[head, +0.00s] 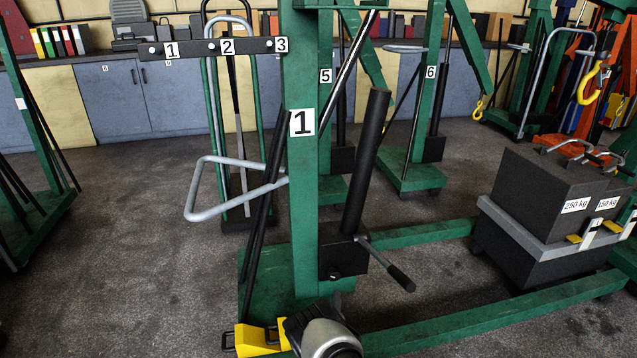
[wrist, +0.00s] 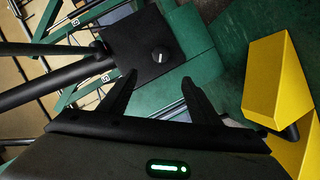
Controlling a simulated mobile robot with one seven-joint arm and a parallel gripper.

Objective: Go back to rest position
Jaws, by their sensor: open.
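My gripper (wrist: 160,88) is open and empty in the wrist view, its two black fingers spread. It points toward a black pump block (wrist: 148,38) with a small round knob (wrist: 160,56); I cannot tell the gap exactly. In the head view, the same block (head: 343,248) sits low on a green crane post (head: 303,180) labelled 1. A lever with a black grip (head: 401,278) sticks out from it. My arm shows at the bottom centre of the head view, in front of the crane base; the fingertips are hidden there.
A yellow part (head: 257,340) lies beside my arm at the crane's foot, also close on the right in the wrist view (wrist: 272,85). Green legs (head: 500,315) run right, near stacked dark weights (head: 550,190). A grey bar handle (head: 205,213) juts left. Floor (head: 130,250) at left is clear.

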